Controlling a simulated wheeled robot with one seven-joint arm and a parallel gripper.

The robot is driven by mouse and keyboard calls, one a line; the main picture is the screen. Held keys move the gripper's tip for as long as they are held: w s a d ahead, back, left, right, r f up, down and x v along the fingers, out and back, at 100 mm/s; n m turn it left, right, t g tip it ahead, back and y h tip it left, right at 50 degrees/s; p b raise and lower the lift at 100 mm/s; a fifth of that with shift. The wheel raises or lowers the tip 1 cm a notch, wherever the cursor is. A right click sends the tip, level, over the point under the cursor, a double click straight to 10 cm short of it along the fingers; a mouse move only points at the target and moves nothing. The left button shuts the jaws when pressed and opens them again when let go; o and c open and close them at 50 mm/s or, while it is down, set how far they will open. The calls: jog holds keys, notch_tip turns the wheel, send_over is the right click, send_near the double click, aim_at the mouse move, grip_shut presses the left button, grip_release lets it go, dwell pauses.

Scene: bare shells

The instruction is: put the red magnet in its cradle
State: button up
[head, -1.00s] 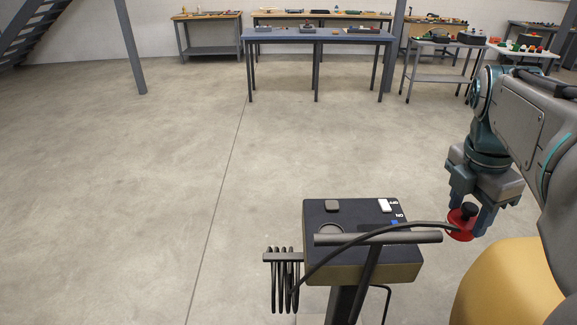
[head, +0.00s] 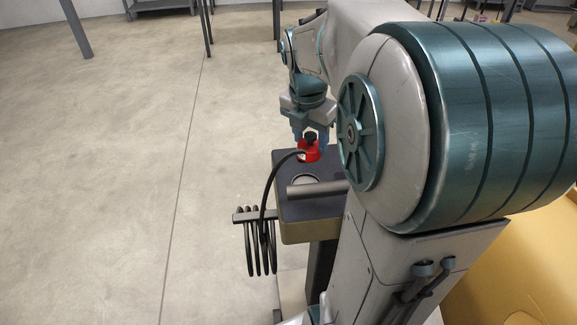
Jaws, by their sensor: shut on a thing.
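The red magnet (head: 309,153) is a round red piece with a black knob on top and a black cable. My gripper (head: 311,141) points down and is shut on the knob, with the magnet below its fingers. The magnet shows over the far part of the dark-topped stand box (head: 290,208); I cannot tell its height above the top. The cradle looks to be the round ring (head: 305,181) on the box top, nearer to me than the magnet and empty. My arm hides the box's right side.
A dark handle bar (head: 317,188) crosses above the near part of the box. The black cable (head: 266,190) arcs from the magnet to a coil (head: 259,245) hanging at the box's left. Open concrete floor (head: 110,170) lies to the left.

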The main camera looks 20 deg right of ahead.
notch_tip(320, 180, down, 10)
jog(key=shift+w+a+f, duration=0.1)
jog(key=shift+f, duration=0.05)
dwell(0.3)
jog(key=shift+f+b, duration=0.2)
jog(key=shift+b, duration=0.1)
jog(key=o, duration=1.2)
jog(key=shift+r, duration=0.1)
jog(key=r, duration=0.4)
jog(key=a+r, duration=0.1)
jog(key=r, duration=0.3)
jog(key=s+r+p, duration=0.1)
jog(key=r, duration=0.3)
jog(key=shift+a, duration=0.25)
